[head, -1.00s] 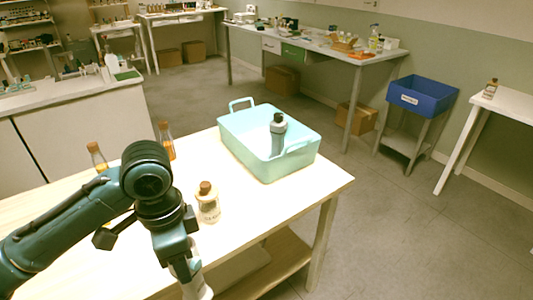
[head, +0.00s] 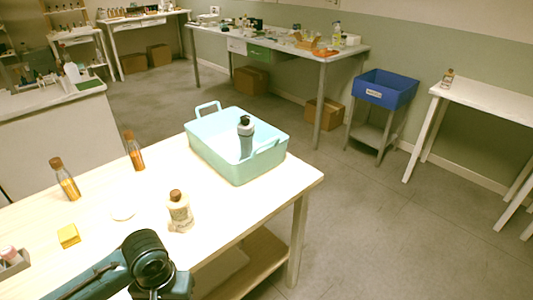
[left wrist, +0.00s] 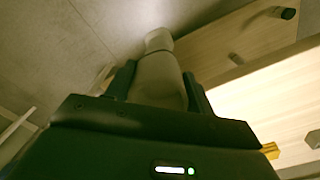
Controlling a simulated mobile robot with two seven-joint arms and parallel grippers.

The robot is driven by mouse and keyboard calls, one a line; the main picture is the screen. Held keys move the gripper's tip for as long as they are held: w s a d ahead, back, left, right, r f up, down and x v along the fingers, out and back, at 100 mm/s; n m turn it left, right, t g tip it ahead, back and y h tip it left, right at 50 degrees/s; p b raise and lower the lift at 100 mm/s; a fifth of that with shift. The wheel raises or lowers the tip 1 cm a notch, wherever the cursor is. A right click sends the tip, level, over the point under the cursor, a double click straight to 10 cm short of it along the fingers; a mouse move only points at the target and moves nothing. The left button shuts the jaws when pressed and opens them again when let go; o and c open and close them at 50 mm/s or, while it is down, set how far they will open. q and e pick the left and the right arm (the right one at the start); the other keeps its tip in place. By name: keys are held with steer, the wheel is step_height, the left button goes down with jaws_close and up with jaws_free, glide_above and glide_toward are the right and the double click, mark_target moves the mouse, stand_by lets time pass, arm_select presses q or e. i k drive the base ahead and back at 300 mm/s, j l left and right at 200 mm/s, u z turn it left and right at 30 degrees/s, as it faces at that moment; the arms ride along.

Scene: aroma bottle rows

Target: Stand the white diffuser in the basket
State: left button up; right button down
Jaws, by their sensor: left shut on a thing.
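My left gripper (left wrist: 162,88) is shut on a pale, whitish bottle with a light cap (left wrist: 160,42), which looks like the white diffuser. In the head view only my left arm shows at the bottom edge; the fingers and the held bottle are out of frame there. The mint-green basket (head: 220,165) stands on the wooden table near its far right corner, beyond my left arm. A grey bottle with a dark cap (head: 246,138) stands inside it, toward the right. My right gripper is in neither view.
A corked, labelled jar (head: 180,212) stands on the table between my arm and the basket. Two amber bottles (head: 135,152) (head: 65,180), a white disc (head: 122,212) and a yellow block (head: 68,236) are to the left. A blue bin (head: 384,90) stands beyond the table.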

mark_target(225, 145)
steer(key=z, duration=0.45)
steer(key=i+l+z, duration=0.1)
steer(key=z, duration=0.3)
steer(key=i+z, duration=0.1)
steer(key=z, duration=0.35)
steer(key=i+u, duration=0.1)
steer(key=i, duration=0.8)
steer(key=i+u, duration=0.1)
steer(key=i, duration=0.8)
steer(key=i+l+u, duration=0.1)
steer(key=i, duration=0.75)
steer(key=i+u, duration=1.05)
steer(key=i+j+u, duration=0.1)
steer(key=i+u, duration=0.15)
steer(key=u, duration=0.15)
steer(key=i+u, duration=0.2)
steer(key=u, duration=0.2)
steer(key=i+u, duration=0.25)
steer(key=u, duration=0.2)
steer(key=i+u, duration=0.1)
steer(key=u, duration=0.4)
steer(key=i+u, duration=0.1)
steer(key=u, duration=0.4)
steer(key=l+u, duration=0.15)
steer(key=u, duration=0.3)
steer(key=i+j, duration=0.25)
steer(key=i, duration=0.1)
